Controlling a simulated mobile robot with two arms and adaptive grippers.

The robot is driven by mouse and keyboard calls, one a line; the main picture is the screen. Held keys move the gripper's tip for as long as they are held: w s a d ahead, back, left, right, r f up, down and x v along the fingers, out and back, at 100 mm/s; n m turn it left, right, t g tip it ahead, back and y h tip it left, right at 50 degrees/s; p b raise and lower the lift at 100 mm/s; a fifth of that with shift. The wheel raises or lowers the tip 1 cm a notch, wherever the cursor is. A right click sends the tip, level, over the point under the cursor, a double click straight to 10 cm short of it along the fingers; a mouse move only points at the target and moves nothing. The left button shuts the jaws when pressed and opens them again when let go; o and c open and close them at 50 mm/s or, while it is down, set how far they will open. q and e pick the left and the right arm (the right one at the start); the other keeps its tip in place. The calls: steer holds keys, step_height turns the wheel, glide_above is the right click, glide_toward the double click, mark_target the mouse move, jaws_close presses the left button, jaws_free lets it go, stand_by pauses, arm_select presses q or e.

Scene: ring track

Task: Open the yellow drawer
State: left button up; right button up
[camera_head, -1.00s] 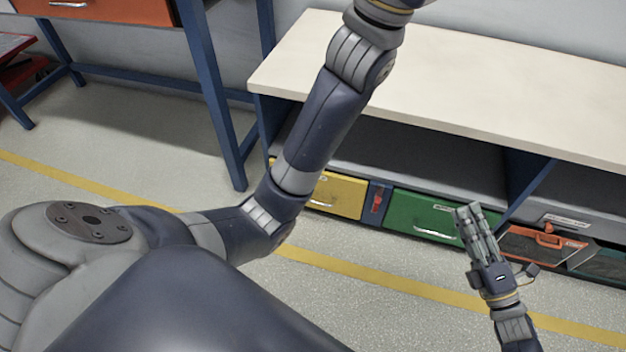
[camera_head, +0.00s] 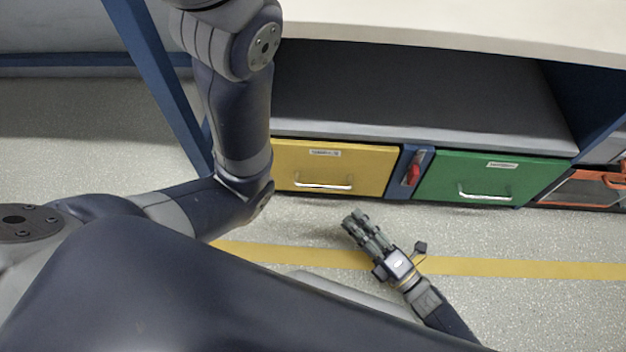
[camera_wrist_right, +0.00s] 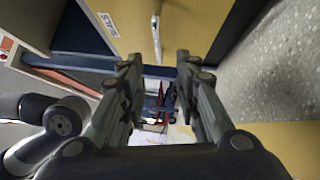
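The yellow drawer (camera_head: 365,168) sits under the shelf in the head view, its front flush with the cabinet. Its silver handle (camera_head: 323,186) runs along the lower part of the front. My right gripper (camera_head: 355,220) is below and slightly right of that handle, over the floor and apart from the drawer. In the right wrist view, the two fingers (camera_wrist_right: 158,68) are spread with nothing between them. The yellow front (camera_wrist_right: 195,25) and its handle (camera_wrist_right: 157,38) show beyond the fingertips. My left arm crosses the left side of the head view; its gripper is out of frame.
A green drawer (camera_head: 450,180) is right of the yellow one, with a blue panel and red latch (camera_head: 413,170) between them. An orange-framed bin (camera_head: 580,190) stands farther right. The white worktop (camera_head: 470,28) overhangs above. The floor in front is clear.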

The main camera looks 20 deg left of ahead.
steer(key=b+x, duration=0.4)
steer(key=x, duration=0.6)
steer(key=shift+w+a+r, duration=0.1)
jaws_close()
